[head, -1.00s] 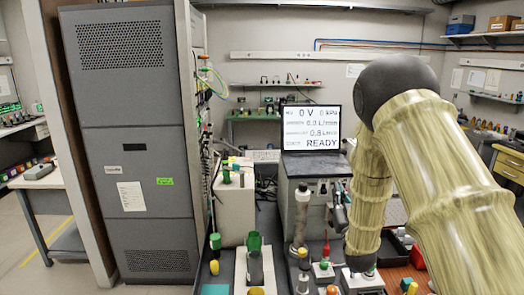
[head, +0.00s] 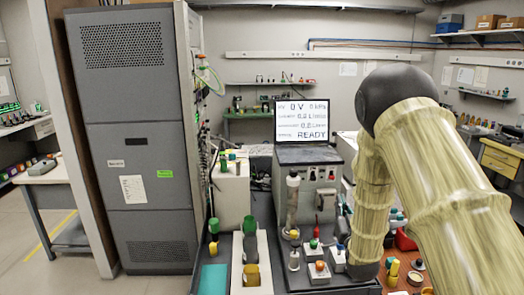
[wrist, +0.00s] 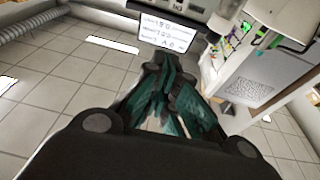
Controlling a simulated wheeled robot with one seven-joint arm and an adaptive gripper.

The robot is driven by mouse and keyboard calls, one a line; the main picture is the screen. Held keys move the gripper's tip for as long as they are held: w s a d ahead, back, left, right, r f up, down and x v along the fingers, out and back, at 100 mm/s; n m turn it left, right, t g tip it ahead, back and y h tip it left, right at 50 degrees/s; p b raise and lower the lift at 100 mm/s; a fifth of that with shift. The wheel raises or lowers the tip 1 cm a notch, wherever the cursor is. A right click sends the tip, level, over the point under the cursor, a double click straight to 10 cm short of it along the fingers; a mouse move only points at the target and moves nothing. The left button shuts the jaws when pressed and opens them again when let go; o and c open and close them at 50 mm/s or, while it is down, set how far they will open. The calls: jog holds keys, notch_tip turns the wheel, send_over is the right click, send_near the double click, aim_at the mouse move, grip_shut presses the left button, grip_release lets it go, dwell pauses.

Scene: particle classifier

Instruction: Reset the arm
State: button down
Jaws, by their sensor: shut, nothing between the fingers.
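My arm (head: 445,190) comes in from the right of the head view, bends at a dark joint and hangs down in front of the bench. My gripper (wrist: 165,80) shows in the wrist view with dark fingers and teal pads drawn together. I see nothing held between them, and the fingers point toward a lit screen (wrist: 167,33) above tiled floor. In the head view the arm hides most or all of the gripper.
A monitor (head: 302,121) reading READY stands on a grey instrument box (head: 312,180). A tall grey cabinet (head: 130,130) stands left.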

jog(key=s+f+g+b, duration=0.25)
jog(key=s+f, duration=0.45)
jog(key=f, duration=0.5)
jog(key=s+a+f+g+h+b, duration=0.1)
jog(key=s+f+g, duration=0.4)
jog(key=f, duration=0.7)
jog(key=s+f+g+b, duration=0.1)
jog(key=s+f+g, duration=0.2)
jog(key=s+f, duration=0.7)
jog(key=s+a+f+g+b, duration=0.1)
jog(key=s+f+g, duration=0.2)
jog(key=s+f, duration=0.3)
jog(key=s+a+f+g+b, duration=0.1)
jog(key=s+f+g, duration=0.3)
jog(key=s, duration=1.2)
jog(key=s+a+f+g+b, duration=0.1)
jog(key=s+f+g+b, duration=0.1)
jog(key=s+f, duration=0.6)
jog(key=s+g, duration=0.1)
jog(key=s, duration=0.3)
jog(key=shift+a+f+m+b, duration=0.15)
jog(key=shift+f+m+b, duration=0.15)
jog(key=shift+f+b, duration=0.05)
jog(key=shift+w, duration=0.1)
